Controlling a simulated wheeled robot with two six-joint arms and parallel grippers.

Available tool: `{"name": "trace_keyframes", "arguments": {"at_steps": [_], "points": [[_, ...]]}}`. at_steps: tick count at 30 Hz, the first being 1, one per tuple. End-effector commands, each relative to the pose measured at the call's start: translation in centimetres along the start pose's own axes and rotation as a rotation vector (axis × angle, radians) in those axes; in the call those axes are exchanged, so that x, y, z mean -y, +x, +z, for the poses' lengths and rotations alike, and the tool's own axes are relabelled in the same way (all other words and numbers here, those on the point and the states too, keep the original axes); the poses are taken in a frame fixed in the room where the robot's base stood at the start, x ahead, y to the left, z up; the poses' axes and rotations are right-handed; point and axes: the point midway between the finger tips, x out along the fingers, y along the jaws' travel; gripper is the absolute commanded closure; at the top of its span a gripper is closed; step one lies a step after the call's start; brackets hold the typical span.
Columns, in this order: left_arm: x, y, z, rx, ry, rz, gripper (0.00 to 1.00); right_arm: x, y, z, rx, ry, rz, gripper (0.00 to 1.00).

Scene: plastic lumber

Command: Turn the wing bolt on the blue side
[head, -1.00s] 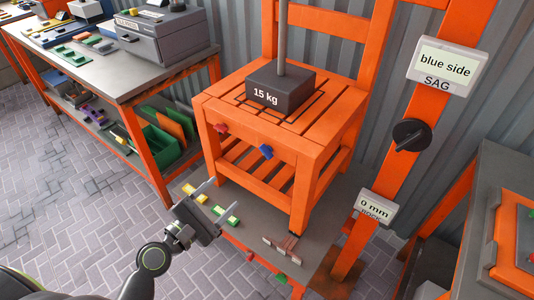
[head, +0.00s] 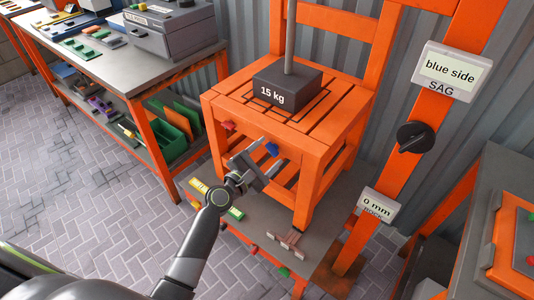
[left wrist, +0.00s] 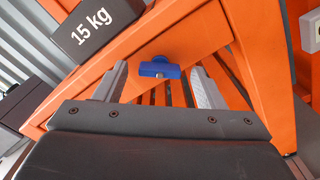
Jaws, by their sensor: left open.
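The blue wing bolt (head: 271,149) sits on the front apron of the orange chair (head: 318,140). In the left wrist view the blue wing bolt (left wrist: 159,69) shows between and beyond the two open fingers, its wings lying roughly level across the picture. My left gripper (head: 262,160) is open and close in front of the bolt, with no contact visible. The gripper also shows in the left wrist view (left wrist: 155,88), with one finger on each side of the bolt. A red wing bolt (head: 228,125) is on the same apron, further left. My right gripper is not in view.
A dark 15 kg weight (head: 285,88) stands on the chair seat. A post with a "blue side" display (head: 452,70), a black knob (head: 415,137) and a "0 mm" display (head: 378,206) stands at right. A workbench (head: 120,75) is at left.

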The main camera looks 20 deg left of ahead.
Motion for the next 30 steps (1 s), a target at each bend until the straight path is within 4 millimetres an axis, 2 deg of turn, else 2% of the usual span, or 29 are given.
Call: {"name": "trace_keyframes", "arguments": {"at_steps": [10, 20, 30], "points": [[0.02, 0.37, 0.0, 0.0, 0.0, 0.0, 0.36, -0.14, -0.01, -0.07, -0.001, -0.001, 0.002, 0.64], [0.03, 0.34, 0.0, 0.0, 0.0, 0.0, 0.8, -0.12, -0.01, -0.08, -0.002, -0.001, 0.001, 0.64], [0.09, 0.33, -0.08, 0.0, 0.047, -0.001, 0.81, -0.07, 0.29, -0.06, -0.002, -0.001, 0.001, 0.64]]}}
